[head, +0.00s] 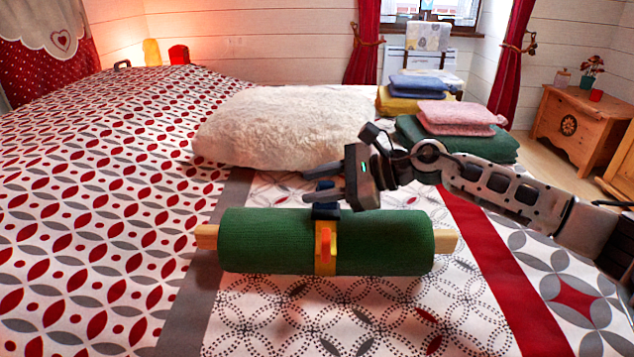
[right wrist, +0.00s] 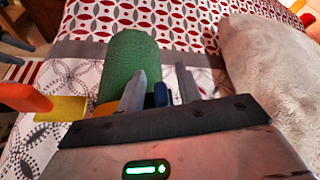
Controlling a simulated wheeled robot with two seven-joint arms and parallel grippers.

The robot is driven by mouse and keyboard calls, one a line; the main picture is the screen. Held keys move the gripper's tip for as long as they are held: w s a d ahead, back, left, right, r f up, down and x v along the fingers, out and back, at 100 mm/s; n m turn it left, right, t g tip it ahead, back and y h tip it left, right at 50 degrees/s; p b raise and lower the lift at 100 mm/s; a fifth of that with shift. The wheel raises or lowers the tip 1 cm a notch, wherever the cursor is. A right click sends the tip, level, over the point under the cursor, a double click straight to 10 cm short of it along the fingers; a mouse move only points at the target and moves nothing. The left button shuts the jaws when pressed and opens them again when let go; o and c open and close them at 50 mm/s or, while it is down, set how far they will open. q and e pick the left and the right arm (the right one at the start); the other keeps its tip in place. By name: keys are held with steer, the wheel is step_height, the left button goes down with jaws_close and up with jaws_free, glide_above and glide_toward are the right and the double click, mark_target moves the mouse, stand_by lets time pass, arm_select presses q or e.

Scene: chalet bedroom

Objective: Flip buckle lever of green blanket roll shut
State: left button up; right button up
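The green blanket roll (head: 385,243) lies across the bed with wooden rod ends showing at both sides. A yellow buckle band (head: 326,262) with an orange lever (head: 326,241) sits at its middle, and a dark blue piece (head: 326,211) is on top. In the right wrist view the orange lever (right wrist: 24,97) sticks out from the yellow plate (right wrist: 62,108), away from the green roll (right wrist: 132,60). My right gripper (head: 313,183) is at the roll's far side, close to the blue piece, fingers apart. The wrist view shows its fingers (right wrist: 161,72) apart beside the roll.
A fluffy cream pillow (head: 285,125) lies behind the roll. Folded textiles, pink (head: 460,113) on green (head: 480,145), and blue (head: 425,84) on yellow (head: 400,103), are at the back right. The patterned bed (head: 90,200) is clear left of the roll.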

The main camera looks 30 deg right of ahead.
steer(key=shift+w+a+f, duration=0.1)
steer(key=shift+w+a, duration=0.05)
jaws_close()
steer(key=shift+w+m, duration=0.2)
steer(key=shift+m, duration=0.2)
steer(key=shift+w+d+f+m+g+p, duration=0.1)
steer(key=shift+w+d+m+g+p, duration=0.1)
steer(key=shift+m+g+p, duration=0.25)
steer(key=shift+w+d+f+m+g+y, duration=0.15)
steer(key=shift+w+f+m+g+y, duration=0.2)
steer(key=shift+m+g, duration=0.3)
steer(key=shift+s+f+m, duration=0.1)
steer(key=shift+f+m, duration=0.05)
steer(key=shift+m, duration=0.15)
arm_select(q)
steer(key=shift+a+f+g, duration=0.1)
steer(key=shift+f+g, duration=0.15)
steer(key=shift+g, duration=0.05)
